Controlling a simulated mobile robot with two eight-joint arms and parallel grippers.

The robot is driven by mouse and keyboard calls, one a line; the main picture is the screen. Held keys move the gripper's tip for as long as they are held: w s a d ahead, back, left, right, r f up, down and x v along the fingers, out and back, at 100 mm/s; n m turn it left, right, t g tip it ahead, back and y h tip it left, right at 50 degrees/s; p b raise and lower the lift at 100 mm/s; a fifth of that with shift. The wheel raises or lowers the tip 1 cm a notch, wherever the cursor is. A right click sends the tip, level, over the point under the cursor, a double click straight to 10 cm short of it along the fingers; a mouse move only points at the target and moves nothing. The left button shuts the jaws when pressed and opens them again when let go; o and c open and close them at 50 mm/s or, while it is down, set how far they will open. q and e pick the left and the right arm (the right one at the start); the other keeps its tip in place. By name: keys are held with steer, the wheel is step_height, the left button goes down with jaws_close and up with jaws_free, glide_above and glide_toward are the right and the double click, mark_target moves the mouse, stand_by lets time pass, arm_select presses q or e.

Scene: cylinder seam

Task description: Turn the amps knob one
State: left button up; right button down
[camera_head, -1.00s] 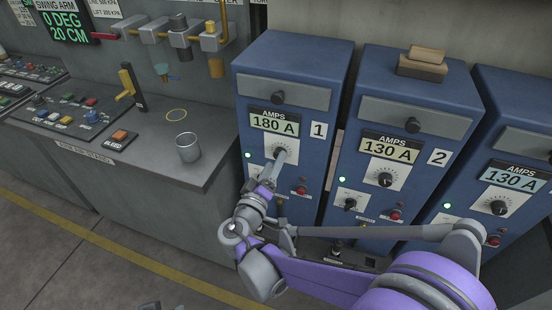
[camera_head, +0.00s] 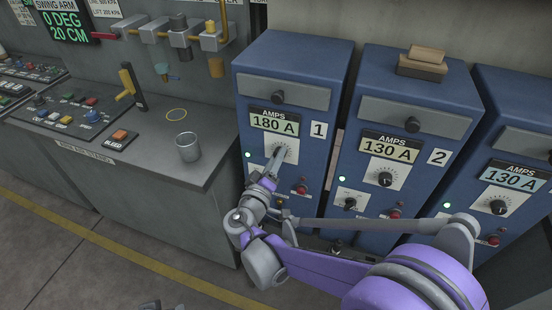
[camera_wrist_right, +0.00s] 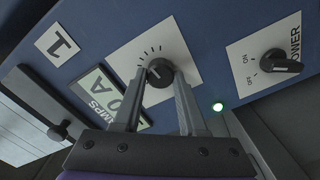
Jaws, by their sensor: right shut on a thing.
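The amps knob of welder 1 (camera_wrist_right: 160,72) is a dark round knob on a white dial plate, on the blue cabinet marked 1 (camera_head: 340,60). In the head view my gripper mostly hides it. My right gripper (camera_head: 277,153) reaches it from below and in front. In the right wrist view its two fingers (camera_wrist_right: 160,77) stand on either side of the knob, shut on it. At the bottom edge of the head view a small grey piece (camera_head: 150,305) shows, perhaps my left gripper.
Cabinets 2 (camera_head: 460,105) and a third (camera_head: 530,95) stand to the right, both reading 130 A. A red button (camera_head: 302,189) sits below right of the knob. The power switch (camera_wrist_right: 280,62) is close by. A counter with a metal cup (camera_head: 188,147) lies left.

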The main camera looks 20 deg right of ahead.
steer(key=shift+n, duration=0.3)
steer(key=n+b, duration=0.1)
steer(key=n, duration=1.1)
steer(key=n+b, duration=0.1)
steer(key=n, duration=0.6)
steer(key=shift+f+b, duration=0.25)
steer(key=shift+b, duration=0.05)
steer(key=shift+n, duration=0.3)
steer(key=shift+c, duration=2.3)
jaws_free()
steer(key=shift+s, duration=0.15)
